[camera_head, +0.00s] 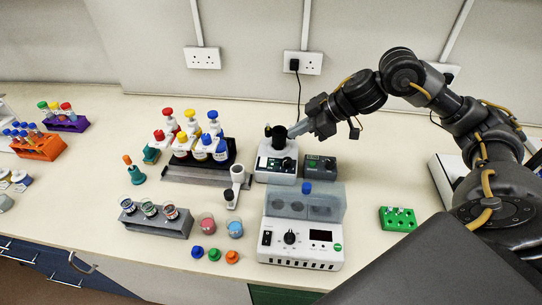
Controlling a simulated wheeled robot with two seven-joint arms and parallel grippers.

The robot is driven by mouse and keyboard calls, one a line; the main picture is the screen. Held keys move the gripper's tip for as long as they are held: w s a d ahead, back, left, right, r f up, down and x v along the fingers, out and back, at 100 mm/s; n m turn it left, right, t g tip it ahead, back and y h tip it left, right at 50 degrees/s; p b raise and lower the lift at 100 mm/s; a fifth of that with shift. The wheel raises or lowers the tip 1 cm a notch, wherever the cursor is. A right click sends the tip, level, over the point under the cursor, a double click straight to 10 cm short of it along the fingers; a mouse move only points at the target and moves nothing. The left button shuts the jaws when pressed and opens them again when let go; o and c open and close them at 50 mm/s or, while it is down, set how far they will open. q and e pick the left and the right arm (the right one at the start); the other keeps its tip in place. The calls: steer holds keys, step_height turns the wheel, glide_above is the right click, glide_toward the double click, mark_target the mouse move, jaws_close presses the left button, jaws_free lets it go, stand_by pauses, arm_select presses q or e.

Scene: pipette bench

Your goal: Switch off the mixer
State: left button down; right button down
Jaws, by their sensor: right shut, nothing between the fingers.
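The mixer (276,172) appears to be the small white unit with a black cup-like head on top, standing near the back of the bench at the middle. Its front panel is dark with small controls, too small to read. My right gripper (293,132) is shut and empty. It reaches in from the right, with its tips at the upper right of the mixer, close to the black head. I cannot tell whether the tips touch it. My left gripper is out of view.
A dark grey box (319,167) stands just right of the mixer. A larger white device (300,252) with a clear lid stands in front. A bottle rack (203,163) and a grey tube holder (158,224) are to the left.

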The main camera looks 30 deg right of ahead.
steer(key=p, duration=0.2)
glide_above(263, 159)
steer(key=s+d, duration=0.2)
steer(key=f, duration=0.6)
steer(key=shift+s+f, duration=0.15)
steer(key=shift+s, duration=0.05)
steer(key=f, duration=0.3)
steer(key=shift+w+a+f, duration=0.15)
steer(key=shift+w+f, duration=0.1)
steer(key=shift+w, duration=0.1)
steer(key=shift+f+p, duration=0.3)
steer(key=shift+f, duration=0.35)
steer(key=shift+f, duration=0.2)
